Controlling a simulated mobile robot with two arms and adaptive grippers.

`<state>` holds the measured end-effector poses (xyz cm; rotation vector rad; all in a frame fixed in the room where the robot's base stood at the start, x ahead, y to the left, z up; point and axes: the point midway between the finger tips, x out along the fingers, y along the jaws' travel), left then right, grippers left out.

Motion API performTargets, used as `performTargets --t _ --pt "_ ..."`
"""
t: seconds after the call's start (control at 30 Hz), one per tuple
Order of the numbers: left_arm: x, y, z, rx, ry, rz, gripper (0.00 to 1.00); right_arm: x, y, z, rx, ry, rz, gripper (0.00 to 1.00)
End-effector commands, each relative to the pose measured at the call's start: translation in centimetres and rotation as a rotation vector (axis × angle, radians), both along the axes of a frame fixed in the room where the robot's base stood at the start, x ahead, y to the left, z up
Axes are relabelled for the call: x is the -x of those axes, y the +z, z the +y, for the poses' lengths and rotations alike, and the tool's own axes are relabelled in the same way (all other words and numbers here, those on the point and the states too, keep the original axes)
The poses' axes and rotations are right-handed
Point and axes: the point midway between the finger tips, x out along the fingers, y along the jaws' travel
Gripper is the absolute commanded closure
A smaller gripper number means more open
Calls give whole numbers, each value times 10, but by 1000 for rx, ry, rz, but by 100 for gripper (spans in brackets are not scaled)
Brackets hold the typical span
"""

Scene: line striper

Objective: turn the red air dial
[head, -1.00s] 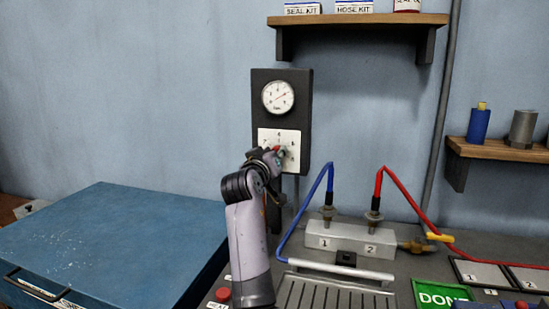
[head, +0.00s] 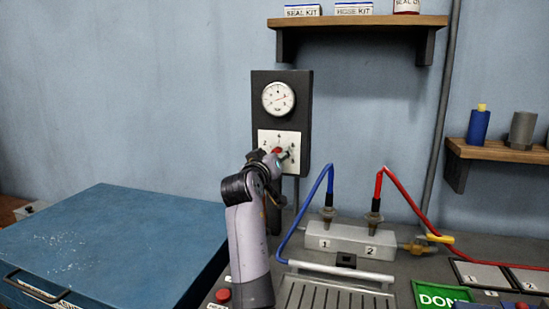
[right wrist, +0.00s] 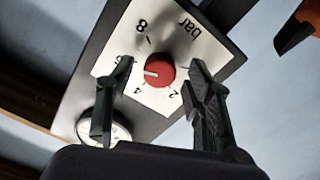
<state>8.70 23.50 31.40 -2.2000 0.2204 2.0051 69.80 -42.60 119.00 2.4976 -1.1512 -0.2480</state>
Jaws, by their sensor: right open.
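The red air dial (head: 277,150) sits on a white numbered plate (head: 264,137) below a round gauge (head: 278,97) on a dark wall panel. In the right wrist view, the dial (right wrist: 160,73) is a round red knob whose white mark points left, near the 4. My right gripper (right wrist: 161,66) is open, one dark finger on each side of the dial, with visible gaps at both sides. In the head view, my right gripper (head: 282,156) is at the plate and hides part of it. My left gripper is not in view.
A shelf (head: 360,20) with kits is above right of the panel. A metal block (head: 349,241) with a blue hose (head: 308,205) and red hose (head: 402,190) stands on the bench right of my arm. A blue lidded box (head: 100,245) is at left.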

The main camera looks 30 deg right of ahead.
Motion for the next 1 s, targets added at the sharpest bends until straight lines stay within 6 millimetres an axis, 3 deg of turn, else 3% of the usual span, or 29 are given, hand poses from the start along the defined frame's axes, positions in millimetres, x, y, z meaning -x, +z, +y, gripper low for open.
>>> performTargets --t 0.5,1.0 --pt "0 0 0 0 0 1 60 43 -1 51 -2 1 2 52" --pt "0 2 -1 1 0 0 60 48 1 57 1 0 2 52"
